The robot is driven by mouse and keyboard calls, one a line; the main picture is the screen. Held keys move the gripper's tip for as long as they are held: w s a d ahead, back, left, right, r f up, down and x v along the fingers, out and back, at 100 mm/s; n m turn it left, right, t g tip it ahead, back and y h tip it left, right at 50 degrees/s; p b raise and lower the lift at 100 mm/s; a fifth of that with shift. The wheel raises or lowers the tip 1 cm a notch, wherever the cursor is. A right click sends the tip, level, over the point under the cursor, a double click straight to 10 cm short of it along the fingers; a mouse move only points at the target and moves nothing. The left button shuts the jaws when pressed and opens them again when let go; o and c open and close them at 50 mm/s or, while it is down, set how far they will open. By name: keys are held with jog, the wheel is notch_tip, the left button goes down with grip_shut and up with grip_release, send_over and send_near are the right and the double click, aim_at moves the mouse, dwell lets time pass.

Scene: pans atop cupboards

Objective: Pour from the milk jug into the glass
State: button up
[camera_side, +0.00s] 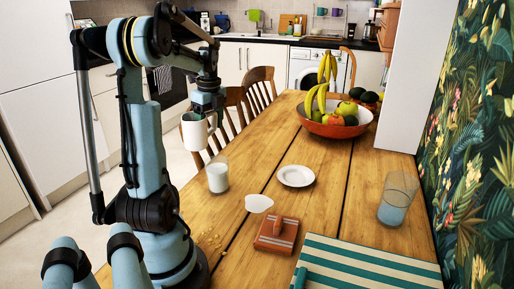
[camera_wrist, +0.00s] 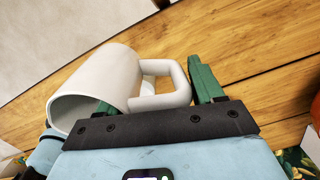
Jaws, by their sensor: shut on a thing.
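The white milk jug (camera_side: 194,132) hangs in my gripper (camera_side: 208,104), above the left edge of the wooden table, and looks close to upright in the side view. In the wrist view the jug (camera_wrist: 98,88) shows its open mouth at the lower left, and its handle lies between the green fingers of my gripper (camera_wrist: 155,88), which are shut on it. A glass (camera_side: 217,176) with white liquid in it stands upright on the table, below and slightly right of the jug. No stream shows between them. The jug's contents are hidden.
A white plate (camera_side: 296,176), a white patch (camera_side: 258,203), a reddish-brown block (camera_side: 276,235) and a striped cloth (camera_side: 365,266) lie on the table (camera_side: 325,212). A glass with blue liquid (camera_side: 396,202) and a fruit bowl (camera_side: 335,128) stand farther right. Chairs (camera_side: 260,86) line the far-left side.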

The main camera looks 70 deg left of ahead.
aim_at(209, 113)
jog(key=shift+r+h, duration=0.3)
jog(key=shift+r, duration=1.2)
jog(key=w+d+n, duration=0.6)
jog(key=w+d, duration=0.7)
jog(key=d, duration=0.4)
jog(key=w+d+n, duration=0.1)
jog(key=d+n, duration=0.5)
jog(key=d, duration=1.3)
jog(key=shift+r, duration=0.3)
jog(key=shift+w, duration=0.1)
